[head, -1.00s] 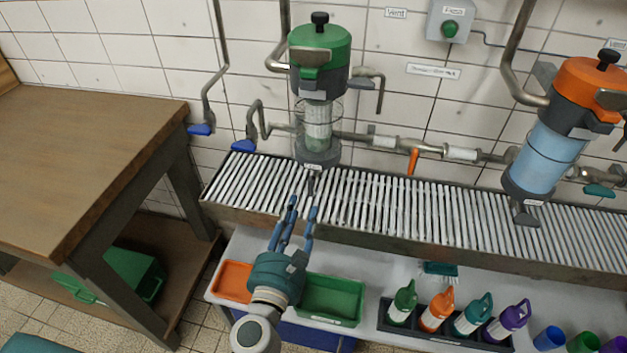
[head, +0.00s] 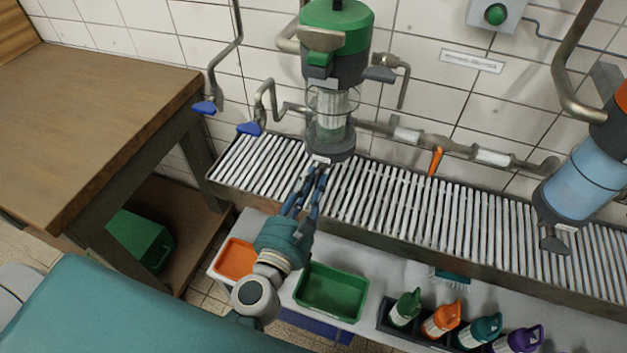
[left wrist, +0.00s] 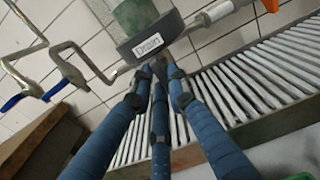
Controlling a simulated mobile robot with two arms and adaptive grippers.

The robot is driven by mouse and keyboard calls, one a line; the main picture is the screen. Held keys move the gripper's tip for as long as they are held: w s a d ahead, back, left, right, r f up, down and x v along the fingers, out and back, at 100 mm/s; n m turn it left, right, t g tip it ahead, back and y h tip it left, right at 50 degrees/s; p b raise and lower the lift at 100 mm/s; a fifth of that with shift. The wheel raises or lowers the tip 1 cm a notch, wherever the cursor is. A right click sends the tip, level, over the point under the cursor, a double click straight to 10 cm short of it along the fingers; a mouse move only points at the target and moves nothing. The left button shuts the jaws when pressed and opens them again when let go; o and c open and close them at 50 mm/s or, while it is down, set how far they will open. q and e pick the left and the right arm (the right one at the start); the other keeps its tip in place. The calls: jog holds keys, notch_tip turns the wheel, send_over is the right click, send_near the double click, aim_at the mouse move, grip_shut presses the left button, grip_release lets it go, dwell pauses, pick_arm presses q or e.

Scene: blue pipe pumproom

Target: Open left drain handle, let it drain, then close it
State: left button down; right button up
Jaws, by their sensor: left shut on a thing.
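The left filter housing (head: 337,45) has a green top, a clear middle and a dark base (head: 330,140). A "Drain" label (left wrist: 150,44) sits on the front of that base in the left wrist view. The left drain handle (left wrist: 160,70) is a dark lever just below the label, mostly hidden between my fingers. My left gripper (head: 317,172) reaches up to it from below, over the slatted grate, and is shut on it. The left wrist view shows the fingertips (left wrist: 160,78) closed around the lever. My right gripper is not in view.
The metal grate (head: 420,205) runs under the housings. A second housing with a blue bowl (head: 578,175) stands at right. Blue-handled pipes (head: 250,128) are left of the green housing. Trays and bottles (head: 440,318) sit below. A wooden table (head: 95,120) stands at left.

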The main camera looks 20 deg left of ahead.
pick_arm(q)
jog(key=m, duration=0.2)
jog(key=m+p, duration=0.1)
jog(key=m, duration=0.2)
jog(key=shift+d+r, duration=0.15)
jog(key=shift+r, duration=0.05)
jog(key=m+p, duration=0.2)
jog(key=m, duration=0.2)
jog(key=shift+d+m+p, duration=0.15)
jog(key=shift+m+p, duration=0.15)
jog(key=shift+m, duration=0.1)
jog(key=m+p, duration=0.3)
jog(key=m, duration=0.2)
jog(key=shift+d, duration=0.15)
jog(key=shift+w+f+m+p, duration=0.15)
jog(key=shift+m+p, duration=0.55)
jog(key=shift+m, duration=1)
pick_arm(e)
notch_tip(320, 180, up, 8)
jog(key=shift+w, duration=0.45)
pick_arm(q)
jog(key=c, duration=1.7)
grip_release()
jog(key=shift+f, duration=0.1)
